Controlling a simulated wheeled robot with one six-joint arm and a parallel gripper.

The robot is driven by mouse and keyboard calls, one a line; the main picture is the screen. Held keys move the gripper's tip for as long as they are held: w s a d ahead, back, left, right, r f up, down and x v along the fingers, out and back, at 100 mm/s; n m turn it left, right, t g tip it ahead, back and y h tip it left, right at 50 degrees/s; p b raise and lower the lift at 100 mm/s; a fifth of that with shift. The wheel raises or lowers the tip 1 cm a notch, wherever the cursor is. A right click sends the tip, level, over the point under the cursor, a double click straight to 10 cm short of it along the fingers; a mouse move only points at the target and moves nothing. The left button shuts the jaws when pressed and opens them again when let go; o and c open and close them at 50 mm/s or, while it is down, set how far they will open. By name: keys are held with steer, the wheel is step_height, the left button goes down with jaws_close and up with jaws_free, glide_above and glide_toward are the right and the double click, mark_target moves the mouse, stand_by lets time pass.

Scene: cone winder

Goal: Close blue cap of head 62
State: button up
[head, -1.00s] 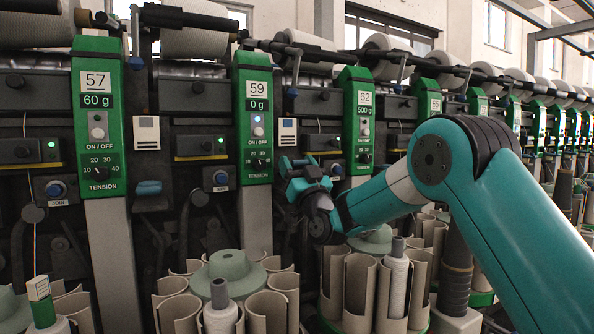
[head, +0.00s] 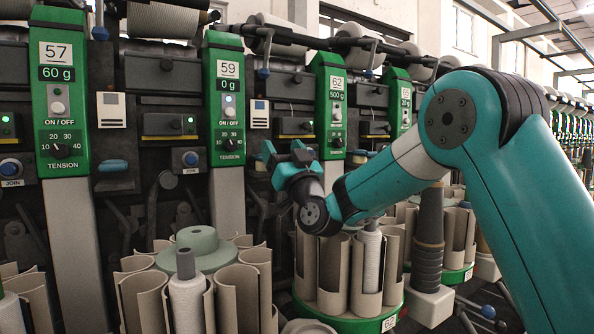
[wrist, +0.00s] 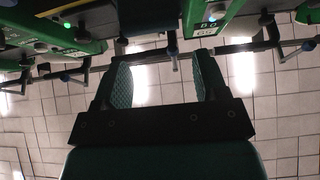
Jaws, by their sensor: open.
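The green panel of head 62 (head: 333,100), marked 62 and 500 g, stands at the centre right of the head view. My gripper (head: 287,152) is raised in front of the machine, left of that panel and right of the head 59 panel (head: 229,100). My gripper and forearm cover the area just below and left of panel 62, and I cannot make out its blue cap there. In the wrist view my gripper (wrist: 162,58) is open and empty, its two fingers apart. A small blue-grey part shows beyond them; I cannot tell what it is.
A blue cap (head: 112,166) sits left of panel 59. Another magazine (head: 308,275) stands under my wrist. Blue-tipped levers (head: 264,60) hang near the panel tops.

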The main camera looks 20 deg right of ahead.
steer(key=s+d+b, duration=0.1)
steer(key=s+b, duration=0.1)
steer(key=s, duration=0.4)
steer(key=shift+s+d+b, duration=0.15)
steer(key=shift+s+b, duration=0.15)
